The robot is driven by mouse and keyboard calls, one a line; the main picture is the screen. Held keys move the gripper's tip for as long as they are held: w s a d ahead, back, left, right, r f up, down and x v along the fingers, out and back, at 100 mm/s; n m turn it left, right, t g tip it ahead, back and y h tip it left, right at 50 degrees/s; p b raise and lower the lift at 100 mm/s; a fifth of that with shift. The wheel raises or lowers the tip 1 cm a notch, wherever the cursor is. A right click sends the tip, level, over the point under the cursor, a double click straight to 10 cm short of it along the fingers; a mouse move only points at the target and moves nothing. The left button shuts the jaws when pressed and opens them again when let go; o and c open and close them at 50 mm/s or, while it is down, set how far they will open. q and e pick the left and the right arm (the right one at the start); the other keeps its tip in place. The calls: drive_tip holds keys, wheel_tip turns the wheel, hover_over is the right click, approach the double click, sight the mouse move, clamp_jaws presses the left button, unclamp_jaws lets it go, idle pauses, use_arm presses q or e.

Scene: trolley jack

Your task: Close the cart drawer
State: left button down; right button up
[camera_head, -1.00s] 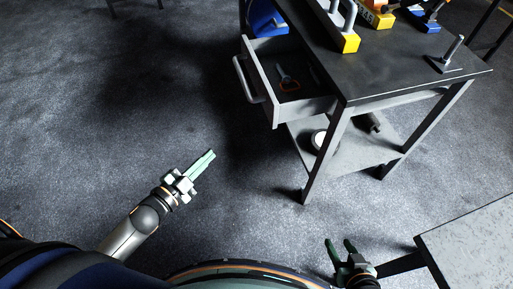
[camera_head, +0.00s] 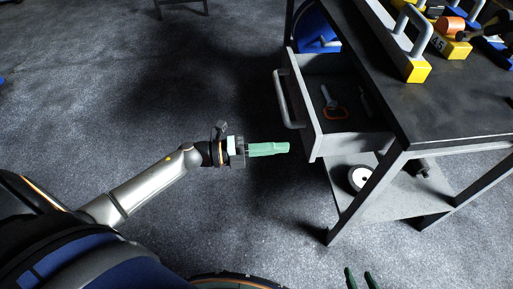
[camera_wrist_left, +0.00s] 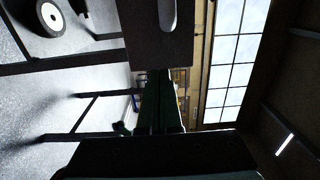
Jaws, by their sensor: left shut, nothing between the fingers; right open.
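The cart drawer (camera_head: 312,118) stands pulled out from the left side of the dark cart (camera_head: 440,105). It has a grey bar handle (camera_head: 287,98) on its front and small tools inside. My left gripper (camera_head: 287,148) is shut and empty, its green fingers pointing right, just left of the drawer front and near its lower corner. In the left wrist view the shut fingers (camera_wrist_left: 158,105) point at a dark panel (camera_wrist_left: 157,35), likely the drawer front. Contact cannot be told. My right gripper (camera_head: 361,277) is open at the bottom edge, with only its fingertips showing.
Yellow-ended blocks (camera_head: 418,68) and other parts sit on the cart top. A white wheel-like item (camera_head: 360,177) lies on the lower shelf. Cart legs (camera_head: 350,215) stand right of my left gripper. The floor to the left is clear.

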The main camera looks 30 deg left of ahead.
use_arm(q)
drive_tip(key=x, duration=0.5)
use_arm(e)
drive_tip(key=shift+f, duration=0.2)
use_arm(q)
drive_tip(key=shift+w, duration=0.1)
drive_tip(key=shift+w+d, duration=0.1)
drive_tip(key=shift+d, duration=0.1)
approach(375, 138)
drive_tip(key=shift+w+d+f+b, duration=0.15)
drive_tip(key=shift+w+f+b, duration=0.2)
drive_tip(key=shift+w+f, duration=0.2)
drive_tip(key=b+x, duration=0.2)
drive_tip(key=x, duration=0.6)
drive_tip(key=shift+d+f, duration=0.1)
drive_tip(key=shift+w+d, duration=0.4)
drive_tip(key=shift+d, duration=0.15)
drive_tip(key=shift+w+d+b, duration=0.1)
drive_tip(key=shift+d+b, duration=0.05)
drive_tip(key=shift+b, duration=0.15)
drive_tip(key=shift+r, duration=0.25)
use_arm(e)
drive_tip(key=shift+w+d+f+t, duration=0.2)
drive_tip(key=shift+w+d, duration=0.3)
drive_tip(key=shift+d, duration=0.05)
drive_tip(key=shift+w+d+f+t, duration=0.15)
drive_tip(key=shift+w+d+t, duration=0.05)
drive_tip(key=shift+w+d, duration=0.3)
